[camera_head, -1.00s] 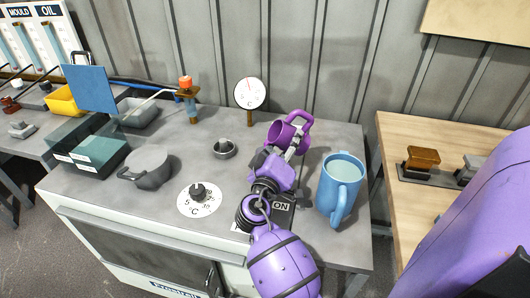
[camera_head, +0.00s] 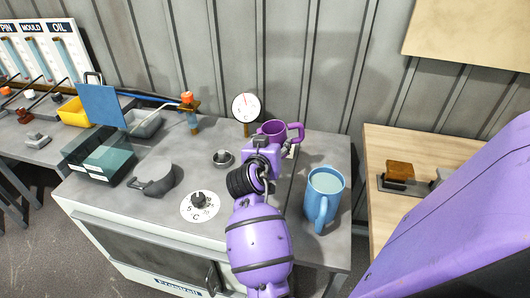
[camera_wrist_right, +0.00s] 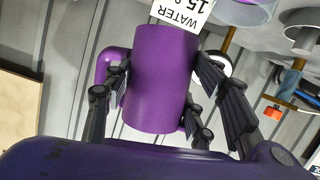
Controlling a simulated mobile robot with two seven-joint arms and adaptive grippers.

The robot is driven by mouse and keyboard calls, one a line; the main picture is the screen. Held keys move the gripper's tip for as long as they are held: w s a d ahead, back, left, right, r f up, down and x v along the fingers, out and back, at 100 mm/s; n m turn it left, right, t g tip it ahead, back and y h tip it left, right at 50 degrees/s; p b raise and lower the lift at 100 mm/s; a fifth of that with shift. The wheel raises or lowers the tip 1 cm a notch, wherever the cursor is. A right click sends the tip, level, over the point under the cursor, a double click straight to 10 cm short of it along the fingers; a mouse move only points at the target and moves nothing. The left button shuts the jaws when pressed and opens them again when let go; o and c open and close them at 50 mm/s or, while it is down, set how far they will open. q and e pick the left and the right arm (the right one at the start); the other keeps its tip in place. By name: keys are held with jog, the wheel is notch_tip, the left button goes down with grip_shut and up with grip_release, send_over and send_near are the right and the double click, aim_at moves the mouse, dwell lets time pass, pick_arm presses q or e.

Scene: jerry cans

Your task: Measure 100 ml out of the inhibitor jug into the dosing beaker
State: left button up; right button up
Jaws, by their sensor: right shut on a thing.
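A purple jug (camera_head: 275,133) with a loop handle on its right is at the back right of the grey bench top. My right gripper (camera_head: 262,147) is shut on it. In the right wrist view, the fingers (camera_wrist_right: 160,95) close on both sides of the purple jug body (camera_wrist_right: 158,75). The jug looks roughly upright in the head view; its contents are hidden. A blue jug (camera_head: 324,190) with pale liquid inside stands to the right of my gripper, handle toward the front. I cannot tell which vessel is the inhibitor jug or dosing beaker. My left gripper is not in view.
A round gauge (camera_head: 246,107) on a post stands left of the purple jug. A grey lidded pot (camera_head: 155,178), a dial (camera_head: 199,206) and a small metal knob (camera_head: 222,158) are on the bench. A white WATER label (camera_wrist_right: 182,12) shows in the wrist view.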

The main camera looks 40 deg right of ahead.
jog(key=shift+d+f+b, duration=0.15)
jog(key=shift+f+b, duration=0.25)
jog(key=shift+f, duration=0.3)
jog(key=shift+s+r, duration=0.1)
jog(key=shift+r, duration=0.35)
notch_tip(320, 180, up, 2)
jog(key=shift+r+p, duration=0.25)
jog(key=shift+p, duration=0.65)
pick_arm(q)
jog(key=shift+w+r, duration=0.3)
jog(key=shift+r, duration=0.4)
pick_arm(e)
jog(key=shift+f, duration=0.1)
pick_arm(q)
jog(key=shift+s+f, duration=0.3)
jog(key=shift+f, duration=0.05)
